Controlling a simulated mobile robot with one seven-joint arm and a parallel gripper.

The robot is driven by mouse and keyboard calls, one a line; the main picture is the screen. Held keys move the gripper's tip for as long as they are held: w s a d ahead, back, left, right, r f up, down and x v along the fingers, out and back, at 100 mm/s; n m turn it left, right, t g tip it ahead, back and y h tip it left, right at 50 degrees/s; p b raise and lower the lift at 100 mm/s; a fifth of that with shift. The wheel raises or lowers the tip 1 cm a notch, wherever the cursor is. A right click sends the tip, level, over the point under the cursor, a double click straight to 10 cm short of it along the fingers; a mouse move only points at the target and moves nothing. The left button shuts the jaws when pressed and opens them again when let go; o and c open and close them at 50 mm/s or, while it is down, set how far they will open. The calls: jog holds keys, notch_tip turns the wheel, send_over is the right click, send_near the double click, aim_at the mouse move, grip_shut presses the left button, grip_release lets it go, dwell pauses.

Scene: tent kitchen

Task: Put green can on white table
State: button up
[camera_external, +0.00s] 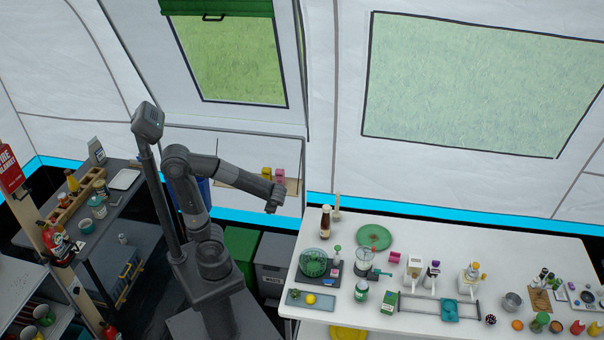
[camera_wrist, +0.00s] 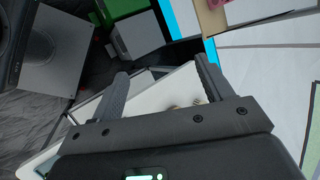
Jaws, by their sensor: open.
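The white table (camera_external: 455,250) stands at the right in the external view, and part of a white surface shows between the fingers in the wrist view. A green-and-white round container (camera_external: 362,291) stands near its front left. My gripper (camera_external: 275,198) is raised left of the table's back left corner. In the wrist view my gripper (camera_wrist: 163,80) is open, with nothing between its fingers.
The table is crowded: a brown bottle (camera_external: 326,222), a green plate (camera_external: 373,237), a green bowl (camera_external: 313,262) and a grey tray (camera_external: 311,299). A dark table (camera_external: 120,205) with several items stands at the left. Green (camera_external: 240,252) and grey (camera_external: 271,265) bins stand between.

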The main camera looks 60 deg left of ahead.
jog(key=s+r+n+t+h, duration=0.3)
jog(key=s+r+n+h, duration=0.3)
jog(key=n, duration=0.3)
jog(key=shift+s+d+r+n+h, duration=0.3)
jog(key=shift+s+n+h, duration=0.1)
jog(key=shift+s+h, duration=0.25)
